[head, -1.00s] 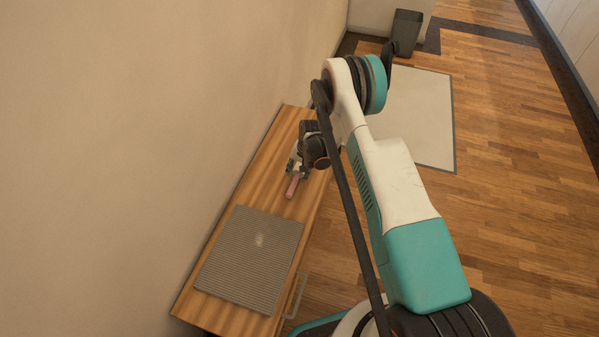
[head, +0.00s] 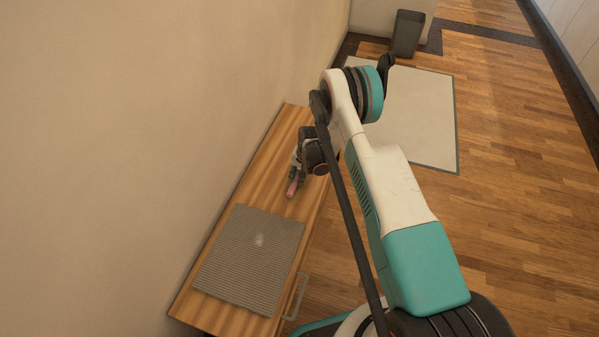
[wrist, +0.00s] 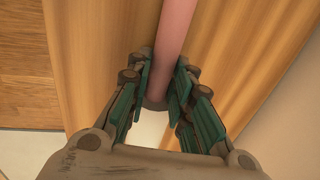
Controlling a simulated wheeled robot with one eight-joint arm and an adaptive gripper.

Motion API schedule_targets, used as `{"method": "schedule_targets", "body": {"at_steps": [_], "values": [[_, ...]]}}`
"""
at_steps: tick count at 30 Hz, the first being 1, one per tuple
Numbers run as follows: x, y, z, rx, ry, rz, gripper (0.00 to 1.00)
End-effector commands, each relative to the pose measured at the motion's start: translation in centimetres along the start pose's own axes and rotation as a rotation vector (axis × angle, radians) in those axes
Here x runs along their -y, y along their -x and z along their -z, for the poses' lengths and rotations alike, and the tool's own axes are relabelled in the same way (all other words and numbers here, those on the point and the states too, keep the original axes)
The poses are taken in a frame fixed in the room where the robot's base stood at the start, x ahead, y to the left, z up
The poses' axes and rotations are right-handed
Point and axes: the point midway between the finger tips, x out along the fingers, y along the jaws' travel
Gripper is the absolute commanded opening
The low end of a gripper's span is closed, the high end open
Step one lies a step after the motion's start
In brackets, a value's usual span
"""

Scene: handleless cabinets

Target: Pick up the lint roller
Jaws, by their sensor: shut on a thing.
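The lint roller shows as a pink rod (head: 292,187) over the wooden cabinet top (head: 250,185), just beyond the ribbed mat. In the wrist view the pink rod (wrist: 176,35) runs from the top edge down between the fingers, with a greyish end near the fingertips. My gripper (head: 297,175) is shut on it; in the wrist view the teal finger pads (wrist: 162,85) press on both sides of the rod. Part of the roller is hidden by the fingers in the head view. I cannot tell for sure whether it is clear of the surface.
A grey ribbed mat (head: 248,258) lies on the near part of the cabinet top. A handle (head: 296,296) sticks out at the cabinet's front. The wall (head: 150,120) runs close along the left. A pale rug (head: 415,115) and a dark bin (head: 407,33) are on the floor beyond.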

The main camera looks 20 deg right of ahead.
Motion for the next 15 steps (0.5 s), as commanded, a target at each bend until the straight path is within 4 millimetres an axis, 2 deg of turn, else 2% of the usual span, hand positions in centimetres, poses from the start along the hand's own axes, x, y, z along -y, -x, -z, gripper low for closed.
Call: {"method": "schedule_targets", "body": {"at_steps": [8, 15], "values": [[0.3, 1.4, 0.0, 0.000, 0.000, 0.000, 0.00], [1.1, 5.5, 0.0, 0.000, 0.000, 0.000, 0.00]]}}
